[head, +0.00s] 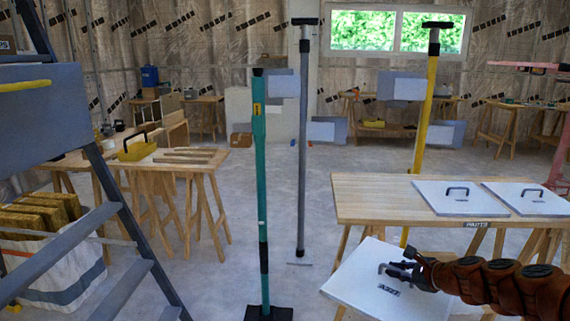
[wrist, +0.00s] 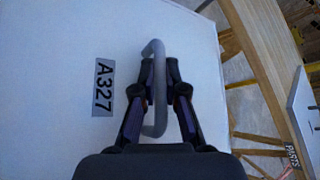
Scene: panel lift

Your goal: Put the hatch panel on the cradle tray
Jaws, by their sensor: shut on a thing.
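A white hatch panel (head: 352,286) with a dark handle and a label hangs tilted in front of the parts table in the head view. My gripper (head: 396,270) is shut on its handle. In the wrist view my gripper (wrist: 160,95) closes around the grey bar handle (wrist: 154,60), and the panel face (wrist: 60,60) beside it bears the label A327. The label in the head view is too small to read surely. I cannot pick out the cradle tray with certainty in either view.
A wooden parts table (head: 370,200) holds two more white panels (head: 455,199) (head: 530,199). Upright teal (head: 262,190), grey (head: 303,150) and yellow (head: 427,110) poles stand around, with blue-grey plates near them. A stepladder (head: 120,225) is at left. Some floor (head: 210,265) between is clear.

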